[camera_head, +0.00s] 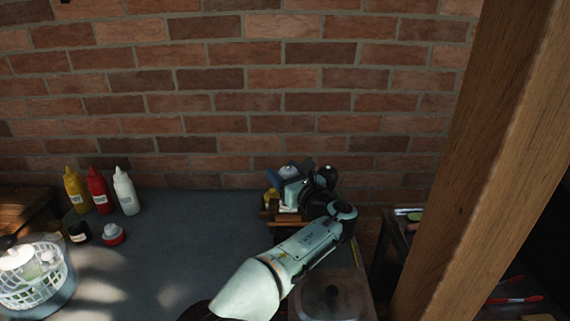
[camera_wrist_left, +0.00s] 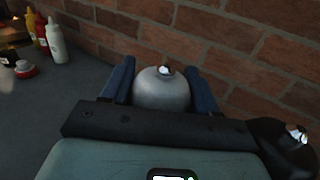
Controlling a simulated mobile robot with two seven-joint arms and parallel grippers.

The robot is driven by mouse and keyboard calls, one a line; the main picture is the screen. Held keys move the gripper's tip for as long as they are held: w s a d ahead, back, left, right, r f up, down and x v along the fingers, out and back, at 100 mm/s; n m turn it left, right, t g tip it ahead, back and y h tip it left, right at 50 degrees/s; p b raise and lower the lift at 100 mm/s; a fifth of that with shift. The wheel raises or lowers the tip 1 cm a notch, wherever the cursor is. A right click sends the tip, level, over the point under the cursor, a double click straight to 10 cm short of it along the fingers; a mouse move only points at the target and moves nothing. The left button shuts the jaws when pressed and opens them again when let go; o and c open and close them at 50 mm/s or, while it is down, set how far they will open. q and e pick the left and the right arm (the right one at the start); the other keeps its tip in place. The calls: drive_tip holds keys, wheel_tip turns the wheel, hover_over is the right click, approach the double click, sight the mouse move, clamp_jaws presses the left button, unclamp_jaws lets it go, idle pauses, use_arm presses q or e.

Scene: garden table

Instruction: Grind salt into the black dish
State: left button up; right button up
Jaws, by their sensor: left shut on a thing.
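My left gripper (camera_head: 293,173) is at the back of the table near the brick wall, beside a small wooden rack. Its blue fingers are shut on a grinder with a rounded grey top and a small shiny knob, seen between them in the left wrist view (camera_wrist_left: 162,90). The grinder's lower part is hidden by the gripper. I cannot make out the black dish for certain; a dark rounded edge shows at the bottom of the head view, partly behind my left arm. My right gripper is not in view.
Yellow, red and white squeeze bottles (camera_head: 126,191) stand at the back left. A red-and-white container (camera_head: 113,235) and a white basket (camera_head: 32,280) are nearby. The small wooden rack (camera_head: 289,217) stands by the gripper. A wooden post (camera_head: 490,160) rises at right. The table's middle is clear.

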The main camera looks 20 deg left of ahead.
use_arm(q)
drive_tip(key=shift+f, duration=0.1)
idle(0.4)
drive_tip(key=o, duration=0.7)
drive_tip(key=shift+a, duration=0.1)
drive_tip(key=shift+o, duration=0.2)
drive_tip(key=v, duration=1.3)
drive_tip(key=shift+s, duration=0.1)
